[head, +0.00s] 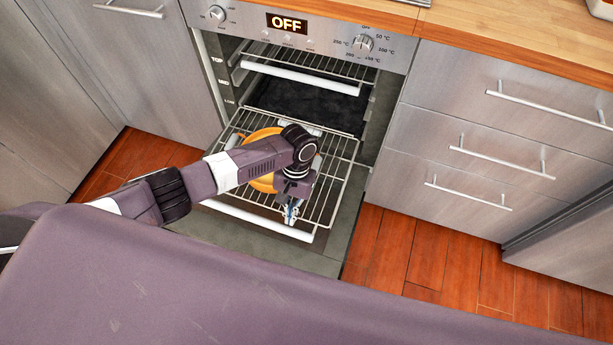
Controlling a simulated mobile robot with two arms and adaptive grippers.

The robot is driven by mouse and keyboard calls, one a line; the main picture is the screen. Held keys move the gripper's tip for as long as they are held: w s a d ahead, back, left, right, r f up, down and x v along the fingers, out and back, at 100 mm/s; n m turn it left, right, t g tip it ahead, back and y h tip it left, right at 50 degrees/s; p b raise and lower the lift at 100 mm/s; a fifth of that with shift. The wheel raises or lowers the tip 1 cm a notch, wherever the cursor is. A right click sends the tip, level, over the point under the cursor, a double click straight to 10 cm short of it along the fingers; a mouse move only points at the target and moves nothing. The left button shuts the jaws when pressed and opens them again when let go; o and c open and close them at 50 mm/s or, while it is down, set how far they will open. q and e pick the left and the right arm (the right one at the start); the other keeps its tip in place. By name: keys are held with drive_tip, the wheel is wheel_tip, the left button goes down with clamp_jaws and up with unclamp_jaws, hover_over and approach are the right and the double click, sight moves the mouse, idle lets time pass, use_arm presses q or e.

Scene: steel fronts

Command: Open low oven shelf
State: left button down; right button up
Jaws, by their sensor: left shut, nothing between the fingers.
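The oven (300,95) is open, with its door folded down towards me. The low shelf (338,165) is a wire rack with a white front bar (262,222); it stands out of the oven over the door. An orange round dish (262,183) lies on it, partly hidden by my left arm. My left gripper (290,213) is shut, pointing down at the rack's front, close to the white bar; I cannot tell whether it touches. An upper rack (305,78) with a white front bar sits inside the oven. My right gripper is not in view.
The oven panel (300,30) has two knobs and a display reading OFF. Drawers with bar handles (500,165) stand to the right, and a cabinet (140,65) to the left. The wooden worktop (500,40) is above. Red wooden floor (425,262) is clear right of the door.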

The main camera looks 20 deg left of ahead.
use_arm(q)
drive_tip(key=shift+w+r, duration=0.1)
drive_tip(key=shift+r, duration=0.1)
drive_tip(key=v, duration=1.1)
drive_tip(key=shift+r, duration=0.3)
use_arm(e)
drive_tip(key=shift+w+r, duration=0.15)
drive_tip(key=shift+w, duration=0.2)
use_arm(q)
drive_tip(key=shift+w, duration=0.15)
